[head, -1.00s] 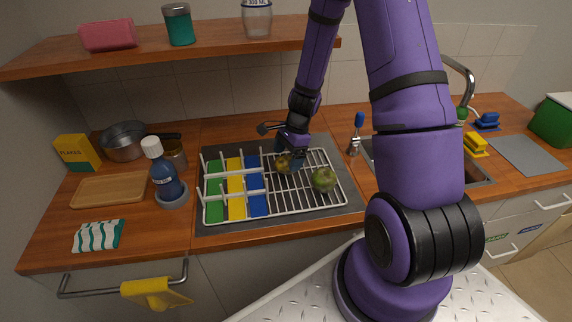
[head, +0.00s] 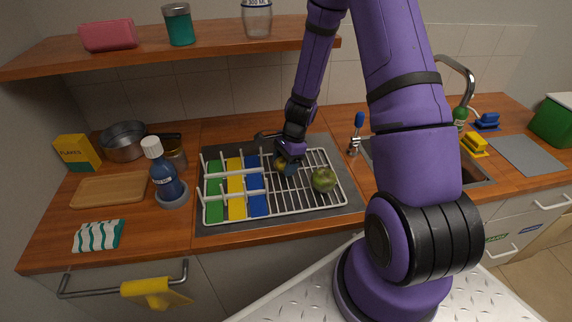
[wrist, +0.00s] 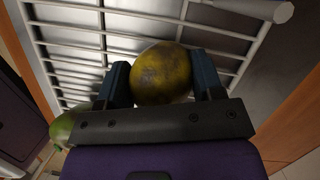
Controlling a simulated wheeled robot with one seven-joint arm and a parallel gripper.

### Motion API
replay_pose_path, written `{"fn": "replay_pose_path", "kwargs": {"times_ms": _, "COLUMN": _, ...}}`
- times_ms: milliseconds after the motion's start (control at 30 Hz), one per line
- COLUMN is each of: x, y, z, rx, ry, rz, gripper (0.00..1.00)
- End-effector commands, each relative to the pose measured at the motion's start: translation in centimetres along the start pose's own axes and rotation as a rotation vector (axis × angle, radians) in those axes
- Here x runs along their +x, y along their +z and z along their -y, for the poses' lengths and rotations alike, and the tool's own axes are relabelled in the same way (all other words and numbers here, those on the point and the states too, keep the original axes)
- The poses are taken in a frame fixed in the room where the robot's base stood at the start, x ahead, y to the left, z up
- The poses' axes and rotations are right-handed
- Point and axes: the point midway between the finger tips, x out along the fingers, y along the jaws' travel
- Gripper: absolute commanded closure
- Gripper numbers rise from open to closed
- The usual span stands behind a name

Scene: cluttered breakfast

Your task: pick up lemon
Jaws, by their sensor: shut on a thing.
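The lemon (wrist: 162,74) is a dark yellow, mottled round fruit. In the wrist view it sits between the two fingers of my gripper (wrist: 164,84), which is shut on it. In the head view the lemon (head: 281,164) shows in part at the fingers of my gripper (head: 287,168), over the middle of the white wire rack. My gripper hides much of it there. I cannot tell whether the lemon touches the rack.
The wire rack (head: 300,208) holds green, yellow and blue boards (head: 236,190) on its left. A green apple (head: 324,179) lies on the rack, right of my gripper. A blue bottle (head: 164,176) stands left of the rack. A shelf (head: 215,42) hangs above.

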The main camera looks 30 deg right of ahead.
Motion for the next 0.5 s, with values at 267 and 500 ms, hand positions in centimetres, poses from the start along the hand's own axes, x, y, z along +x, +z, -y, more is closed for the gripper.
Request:
{"fn": "replay_pose_path", "kwargs": {"times_ms": 267, "x": -0.2, "y": 0.1, "z": 0.0, "rx": -0.001, "ry": 0.0, "rz": 0.0, "gripper": 0.64}}
{"fn": "replay_pose_path", "kwargs": {"times_ms": 500, "x": -1.9, "y": 0.6, "z": 0.1, "rx": -0.001, "ry": -0.002, "rz": -0.002, "gripper": 0.64}}
